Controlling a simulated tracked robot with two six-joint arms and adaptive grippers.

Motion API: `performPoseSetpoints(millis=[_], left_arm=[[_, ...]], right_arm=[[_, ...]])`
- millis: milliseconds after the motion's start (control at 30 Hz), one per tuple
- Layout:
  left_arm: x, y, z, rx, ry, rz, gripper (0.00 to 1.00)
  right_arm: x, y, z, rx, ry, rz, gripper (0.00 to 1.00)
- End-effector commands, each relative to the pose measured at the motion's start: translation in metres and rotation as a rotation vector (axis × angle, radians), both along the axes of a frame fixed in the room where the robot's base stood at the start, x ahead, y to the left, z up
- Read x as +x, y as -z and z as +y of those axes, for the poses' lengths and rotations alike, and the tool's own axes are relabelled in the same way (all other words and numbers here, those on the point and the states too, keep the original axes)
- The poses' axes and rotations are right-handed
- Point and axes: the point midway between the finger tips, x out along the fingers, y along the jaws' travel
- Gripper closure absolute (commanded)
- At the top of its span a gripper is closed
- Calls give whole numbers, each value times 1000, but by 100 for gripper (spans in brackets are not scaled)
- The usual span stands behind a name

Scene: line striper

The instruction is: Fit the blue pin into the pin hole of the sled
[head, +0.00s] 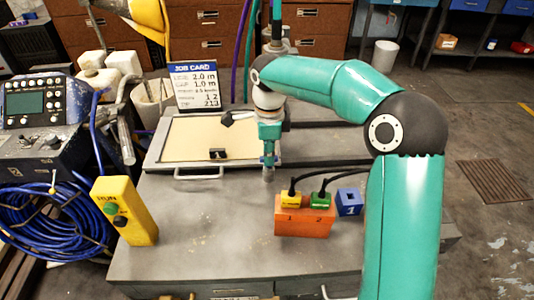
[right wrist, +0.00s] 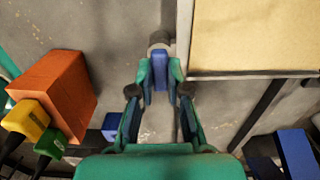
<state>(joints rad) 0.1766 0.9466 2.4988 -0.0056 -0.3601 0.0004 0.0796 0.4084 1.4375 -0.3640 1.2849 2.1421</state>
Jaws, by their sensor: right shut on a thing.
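My right gripper (head: 268,158) points down above the grey bench, just right of the beige-topped tray. In the right wrist view the right gripper (right wrist: 160,70) is shut on the blue pin (right wrist: 160,72), which has a grey rounded end (right wrist: 160,40) beyond the fingertips. In the head view the grey end (head: 268,174) hangs below the fingers. I cannot make out the sled or its pin hole for certain; dark rails (head: 325,163) run right behind the gripper. My left gripper is not in view.
An orange block (head: 303,222) with yellow and green cabled plugs stands at front right, beside a blue block (head: 349,203). A yellow button box (head: 125,212) is at left. The bench middle is clear.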

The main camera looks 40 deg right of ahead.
Motion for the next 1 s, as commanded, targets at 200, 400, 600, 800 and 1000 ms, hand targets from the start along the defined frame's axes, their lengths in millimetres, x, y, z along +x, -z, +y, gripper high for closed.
performPoseSetpoints(millis=[200,400,600,800,1000], left_arm=[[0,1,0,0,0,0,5],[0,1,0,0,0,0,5],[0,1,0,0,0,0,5],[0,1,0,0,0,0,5],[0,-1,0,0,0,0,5]], right_arm=[[0,3,0,0,0,0,74],[0,3,0,1,1,1,55],[0,3,0,1,1,1,43],[0,3,0,0,1,0,38],[0,1,0,0,1,0,38]])
